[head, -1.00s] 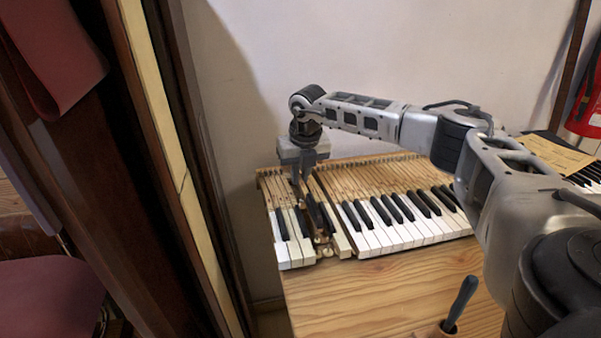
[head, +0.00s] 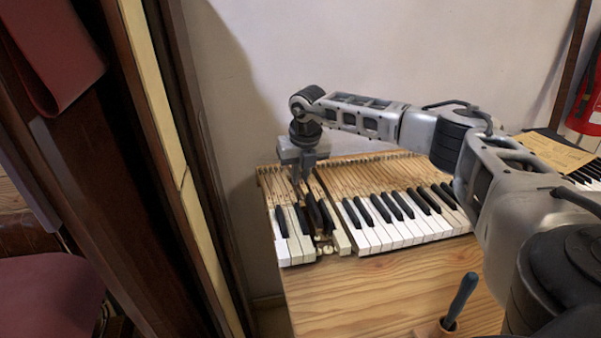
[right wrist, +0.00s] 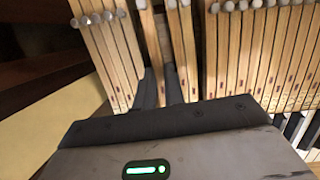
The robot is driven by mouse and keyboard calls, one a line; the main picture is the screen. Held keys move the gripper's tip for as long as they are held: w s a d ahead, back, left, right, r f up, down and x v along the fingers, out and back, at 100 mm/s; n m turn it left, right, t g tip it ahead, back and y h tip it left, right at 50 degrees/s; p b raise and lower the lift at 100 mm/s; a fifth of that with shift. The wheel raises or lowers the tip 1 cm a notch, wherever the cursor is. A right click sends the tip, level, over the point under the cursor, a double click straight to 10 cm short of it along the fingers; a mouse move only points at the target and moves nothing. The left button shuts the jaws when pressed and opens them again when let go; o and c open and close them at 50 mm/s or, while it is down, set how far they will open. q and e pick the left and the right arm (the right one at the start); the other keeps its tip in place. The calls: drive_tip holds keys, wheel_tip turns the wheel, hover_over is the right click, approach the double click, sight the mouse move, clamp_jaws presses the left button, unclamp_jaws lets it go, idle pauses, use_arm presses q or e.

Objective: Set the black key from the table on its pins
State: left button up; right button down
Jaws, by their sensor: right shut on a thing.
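The black key (head: 314,212) is a black-topped key on a long wooden stick. It lies lengthwise at the gap in the left part of the keyboard (head: 385,185), among other keys. My right gripper (head: 305,180) points down over the rear wooden part of the keys and is shut on the key's stick. In the right wrist view the fingers (right wrist: 160,88) sit on either side of a wooden stick (right wrist: 153,50), low among neighbouring sticks. Whether the key sits fully on its pins cannot be told. My left gripper is out of view.
Another black key (head: 327,217) and a white key (head: 340,236) stand just right of the held key. The table (head: 380,290) is bare in front, with a blue-handled tool (head: 461,298) in a wooden holder. A dark wooden post (head: 165,170) rises at left.

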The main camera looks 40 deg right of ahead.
drive_tip(key=shift+f, duration=0.45)
idle(0.4)
drive_tip(key=c, duration=1.8)
unclamp_jaws()
drive_tip(key=shift+r, duration=0.1)
drive_tip(key=shift+w+p+v, duration=0.2)
drive_tip(key=shift+p+v, duration=0.7)
drive_tip(key=shift+v, duration=0.1)
drive_tip(key=shift+d, duration=0.1)
drive_tip(key=shift+o, duration=0.2)
drive_tip(key=o, duration=0.5)
